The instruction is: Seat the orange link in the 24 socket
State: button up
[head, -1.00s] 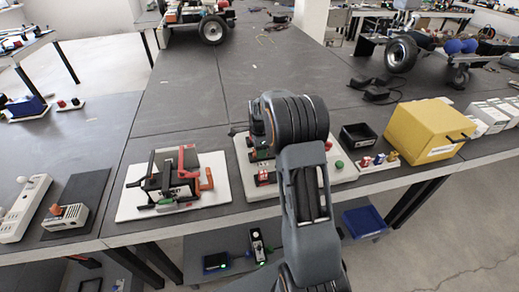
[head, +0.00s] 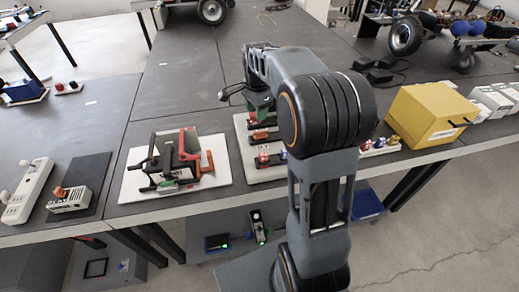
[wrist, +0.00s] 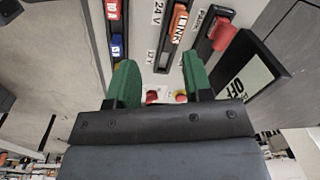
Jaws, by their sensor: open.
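The orange link (wrist: 179,24), marked LINK, is in the upper part of a dark slot on the white panel (wrist: 142,38) in the wrist view. It lies beside the 24 V label (wrist: 158,12); I cannot tell how deep it sits. The lower part of that slot (wrist: 162,58), by the 12 V label, looks empty. My gripper (wrist: 158,82) has two green fingers, spread apart with nothing held, below the link in the picture. In the head view my gripper (head: 258,101) hangs over the far part of the panel (head: 243,150), which my arm partly covers.
In the wrist view, a red piece (wrist: 223,36) stands in the slot labelled PARK. Red (wrist: 112,10) and blue (wrist: 117,46) fuses fill the left slot, and a black OFF box (wrist: 255,72) stands right. In the head view, a yellow box (head: 428,115) stands right.

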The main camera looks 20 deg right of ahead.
jog(key=s+a+f+n+t, duration=0.1)
jog(key=s+a+n, duration=0.3)
jog(key=s+n, duration=0.4)
jog(key=s+a+n+t, duration=0.1)
jog(key=s+a+n, duration=0.3)
jog(key=s+n, duration=0.4)
jog(key=s, duration=0.4)
jog(key=shift+s+a+f+t, duration=0.15)
jog(key=shift+f+t, duration=0.15)
jog(key=shift+f, duration=0.05)
notch_tip(320, 180, up, 2)
jog(key=shift+r+p, duration=0.15)
jog(key=shift+p, duration=0.75)
